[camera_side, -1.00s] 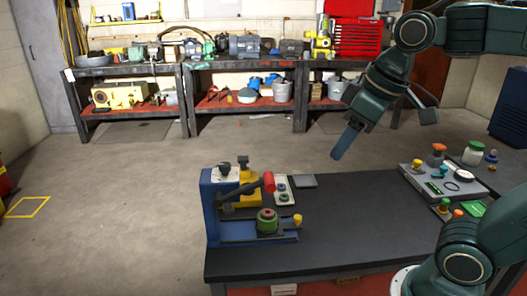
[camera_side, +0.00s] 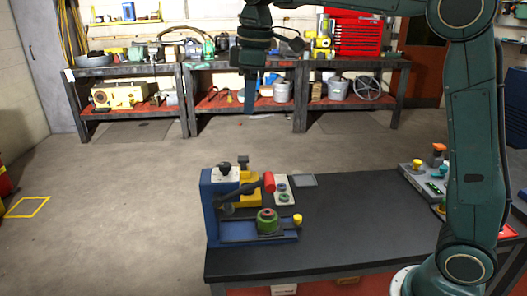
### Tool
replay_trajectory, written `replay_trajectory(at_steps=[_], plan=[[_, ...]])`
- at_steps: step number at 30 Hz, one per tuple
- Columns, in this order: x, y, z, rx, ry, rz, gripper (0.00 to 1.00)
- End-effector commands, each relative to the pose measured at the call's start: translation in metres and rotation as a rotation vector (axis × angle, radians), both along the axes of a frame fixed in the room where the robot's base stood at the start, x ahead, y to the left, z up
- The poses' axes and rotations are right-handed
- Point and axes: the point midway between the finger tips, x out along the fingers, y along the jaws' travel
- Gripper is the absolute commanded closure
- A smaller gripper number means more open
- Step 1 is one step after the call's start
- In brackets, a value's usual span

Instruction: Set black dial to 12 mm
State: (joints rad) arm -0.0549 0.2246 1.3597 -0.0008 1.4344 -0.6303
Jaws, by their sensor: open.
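A blue fixture (camera_side: 209,215) stands at the left end of the dark worktable. A black knob (camera_side: 225,168) sits on a white plate on its top. A second black knob (camera_side: 243,162) stands just behind, above a yellow block (camera_side: 249,188). I cannot tell which knob is the black dial, and no mm scale is readable. My gripper (camera_side: 250,108) hangs in the air, pointing down, well above both knobs in the picture. It is open and holds nothing visible.
A panel with green buttons (camera_side: 283,190) and a grey pad (camera_side: 303,181) lie behind. The worktable (camera_side: 350,225) is clear in the middle.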

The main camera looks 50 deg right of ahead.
Motion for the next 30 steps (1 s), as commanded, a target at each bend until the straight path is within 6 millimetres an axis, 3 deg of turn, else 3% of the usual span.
replay_trajectory(at_steps=[6,12,18,30], plan=[[0.044,0.007,-0.017,-0.013,0.063,0.114,0.5],[0.07,0.012,-0.031,-0.019,0.103,0.195,0.5],[0.079,0.014,-0.038,-0.021,0.121,0.229,0.5],[0.08,0.014,-0.043,-0.021,0.122,0.231,0.5]])
